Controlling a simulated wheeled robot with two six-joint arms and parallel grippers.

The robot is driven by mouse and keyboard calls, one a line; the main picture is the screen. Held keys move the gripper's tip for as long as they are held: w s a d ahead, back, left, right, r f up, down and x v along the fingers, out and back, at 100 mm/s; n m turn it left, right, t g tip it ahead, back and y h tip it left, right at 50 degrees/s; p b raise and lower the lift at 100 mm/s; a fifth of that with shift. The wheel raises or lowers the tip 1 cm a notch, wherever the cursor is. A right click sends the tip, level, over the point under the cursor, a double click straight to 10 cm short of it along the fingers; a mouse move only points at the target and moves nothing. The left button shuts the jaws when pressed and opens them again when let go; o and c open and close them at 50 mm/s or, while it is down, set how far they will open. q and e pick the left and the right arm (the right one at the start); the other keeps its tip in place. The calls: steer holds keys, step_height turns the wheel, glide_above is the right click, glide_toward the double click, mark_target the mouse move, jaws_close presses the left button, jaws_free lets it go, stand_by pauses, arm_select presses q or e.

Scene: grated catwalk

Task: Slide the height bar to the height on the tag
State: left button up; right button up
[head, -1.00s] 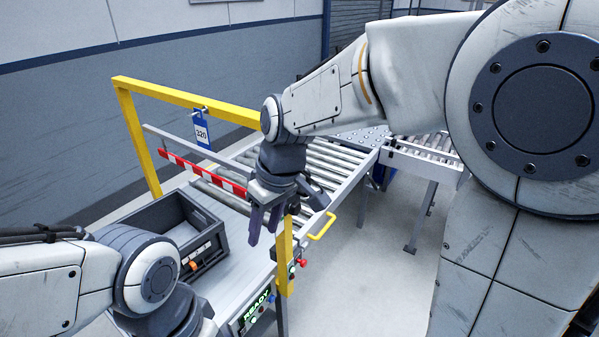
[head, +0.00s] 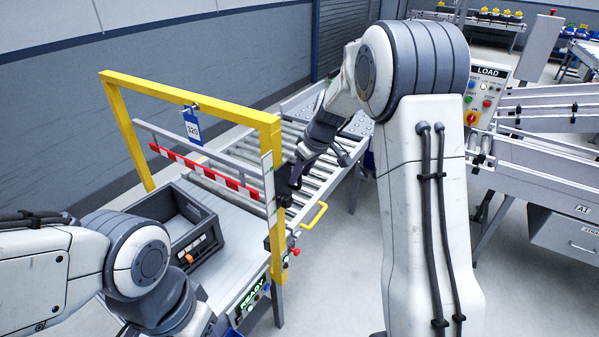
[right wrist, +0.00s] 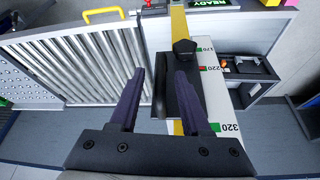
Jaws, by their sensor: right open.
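The red-and-white height bar (head: 222,179) hangs level under the yellow frame, across the conveyor. A blue tag (head: 192,127) reading 320 hangs from the frame's top beam. A white scale (head: 268,187) runs along the near post. In the right wrist view the scale (right wrist: 229,108) shows 170, 220 and 320, with red beside 220; my finger hides part of it. A black clamp with a knob (right wrist: 184,47) sits at this post. My right gripper (head: 297,178) is open at the post, its fingers (right wrist: 160,76) on either side of the clamp's black handle (right wrist: 159,96); contact is unclear. My left gripper is out of view.
A dark grey crate (head: 205,215) stands on the conveyor left of the post. A yellow handle (head: 314,216) and a red button (head: 296,252) stick out near the post's foot. A READY panel (head: 250,298) is below. Rollers (head: 318,165) lie beyond the frame.

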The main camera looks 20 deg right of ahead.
steer(key=shift+x, duration=0.8)
jaws_close()
stand_by(0.9)
